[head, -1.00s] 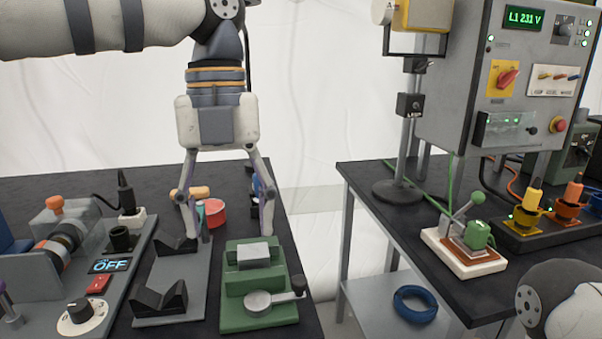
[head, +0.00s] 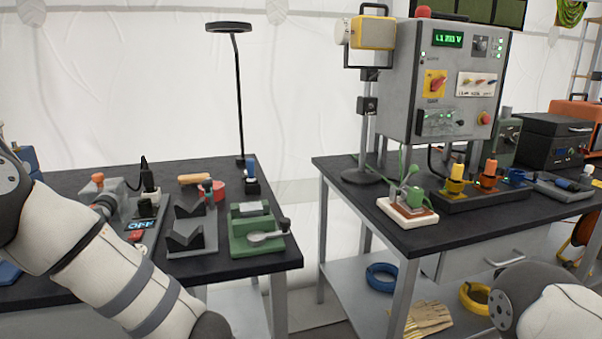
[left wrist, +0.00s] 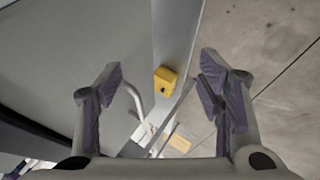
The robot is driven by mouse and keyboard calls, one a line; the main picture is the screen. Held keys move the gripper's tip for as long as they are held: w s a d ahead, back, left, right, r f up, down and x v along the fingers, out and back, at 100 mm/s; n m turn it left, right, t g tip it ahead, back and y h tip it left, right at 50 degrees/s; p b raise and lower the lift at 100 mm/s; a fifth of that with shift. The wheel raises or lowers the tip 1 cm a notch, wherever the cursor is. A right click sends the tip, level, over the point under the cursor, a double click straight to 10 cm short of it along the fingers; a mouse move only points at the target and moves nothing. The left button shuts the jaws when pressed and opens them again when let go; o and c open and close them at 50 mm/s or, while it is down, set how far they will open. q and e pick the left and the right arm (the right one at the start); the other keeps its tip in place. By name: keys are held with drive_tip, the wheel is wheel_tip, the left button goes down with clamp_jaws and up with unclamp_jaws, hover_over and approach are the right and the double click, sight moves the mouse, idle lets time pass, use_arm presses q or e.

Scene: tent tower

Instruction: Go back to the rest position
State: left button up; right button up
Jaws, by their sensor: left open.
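My left arm comes in from the left in the head view and reaches down to the bottom edge, so its gripper is out of that view. In the left wrist view my left gripper (left wrist: 165,100) is open, with its two fingers wide apart and nothing between them. A yellow block-like thing (left wrist: 167,80) shows beyond the fingers, apart from them. A rounded part of my right arm shows at the lower right of the head view; the right gripper is not seen.
The left black table (head: 235,272) holds a green vise (head: 256,238), grey V-blocks (head: 190,245) and a ring lamp (head: 230,28). The right table (head: 440,237) carries a grey control box (head: 400,95). A gap separates the tables. A blue coil (head: 382,277) and gloves (head: 428,318) lie on the lower shelf.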

use_arm(q)
drive_tip(key=s+d+f+m+h, duration=0.1)
drive_tip(key=s+f+m+h, duration=0.3)
drive_tip(key=s+f+m, duration=0.85)
drive_tip(key=s+f+m+g+h, duration=0.1)
drive_tip(key=s+m+g, duration=0.6)
drive_tip(key=s, duration=1.8)
drive_tip(key=m+h, duration=0.1)
drive_tip(key=m, duration=0.2)
drive_tip(key=shift+d+f+h, duration=0.2)
drive_tip(key=shift+h, duration=0.2)
